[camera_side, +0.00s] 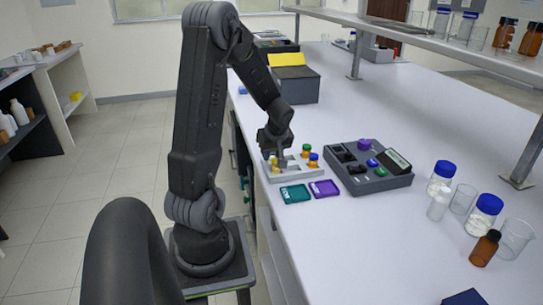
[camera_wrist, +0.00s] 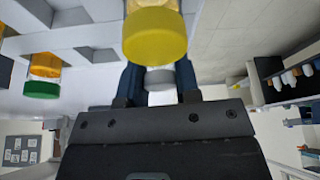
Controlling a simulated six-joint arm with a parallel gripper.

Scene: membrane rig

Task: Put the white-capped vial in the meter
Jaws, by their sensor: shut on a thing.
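The white-capped vial (camera_wrist: 160,78) is between my gripper's blue fingers in the wrist view; its cap looks pale grey, and most of its body is hidden. My gripper (camera_wrist: 159,88) is shut on it. In the side view my gripper (camera_side: 278,150) is low over the left part of the white rack (camera_side: 299,176), and the held vial cannot be made out there. I cannot tell whether the vial is still in its slot. The meter (camera_side: 350,184) is a dark grey unit to the right of the rack, with a tilted display and several coloured parts on top.
A yellow-capped vial (camera_wrist: 155,35) is close beside my fingers. A green-capped amber vial (camera_wrist: 42,88) and a blue-capped vial (camera_side: 313,158) also stand in the rack. Teal (camera_side: 295,194) and purple (camera_side: 324,188) trays lie in front. Bottles and beakers stand at the right.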

